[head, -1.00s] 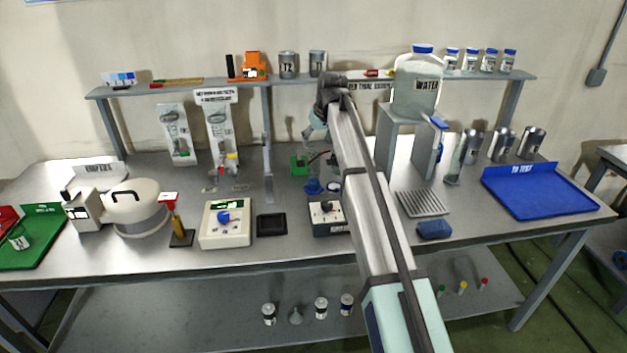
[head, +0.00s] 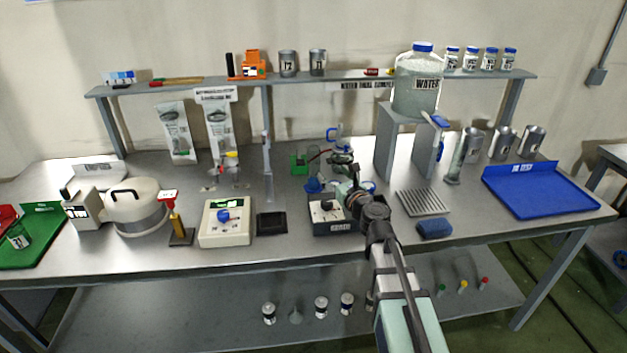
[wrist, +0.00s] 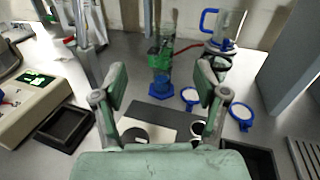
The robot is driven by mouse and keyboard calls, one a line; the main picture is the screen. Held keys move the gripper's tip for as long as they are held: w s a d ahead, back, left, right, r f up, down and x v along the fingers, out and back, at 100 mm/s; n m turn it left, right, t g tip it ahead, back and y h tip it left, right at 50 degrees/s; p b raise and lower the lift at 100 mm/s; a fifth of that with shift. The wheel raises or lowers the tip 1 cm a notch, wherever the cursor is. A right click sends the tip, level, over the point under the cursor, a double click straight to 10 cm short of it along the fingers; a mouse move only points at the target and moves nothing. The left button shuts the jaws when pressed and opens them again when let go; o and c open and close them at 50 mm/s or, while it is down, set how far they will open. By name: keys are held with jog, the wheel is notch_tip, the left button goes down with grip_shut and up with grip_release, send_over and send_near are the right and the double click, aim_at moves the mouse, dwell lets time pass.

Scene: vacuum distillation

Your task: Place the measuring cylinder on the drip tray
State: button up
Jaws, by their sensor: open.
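A tall, narrow clear vessel that looks like the measuring cylinder (head: 457,160) stands upright on the bench, right of the grey stand and beside the metal beakers. It is outside the wrist view. The ribbed grey plate, which looks like the drip tray (head: 422,203), lies bare in front of the stand; its edge shows in the wrist view (wrist: 304,157). My gripper (head: 342,162) is well left of both, above the middle of the bench. In the wrist view my gripper (wrist: 162,86) is open, with nothing between its fingers.
A blue-footed piece (wrist: 160,90) and a green block (wrist: 159,56) stand ahead of my gripper. The water tank (head: 418,85) sits on the grey stand (head: 392,140). A blue sponge (head: 434,229) lies before the ribbed plate.

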aim_at(316, 153)
jog(key=shift+m, duration=0.5)
jog(key=p+x, duration=0.1)
jog(key=x, duration=0.3)
jog(key=p+x, duration=0.1)
jog(key=x, duration=0.7)
jog(key=shift+w+d+f+p, duration=0.1)
jog(key=shift+w+f+p, duration=0.05)
jog(key=shift+w+p, duration=0.3)
jog(key=p+x, duration=0.1)
jog(key=x, duration=0.3)
jog(key=shift+w+f, duration=0.2)
grip_shut()
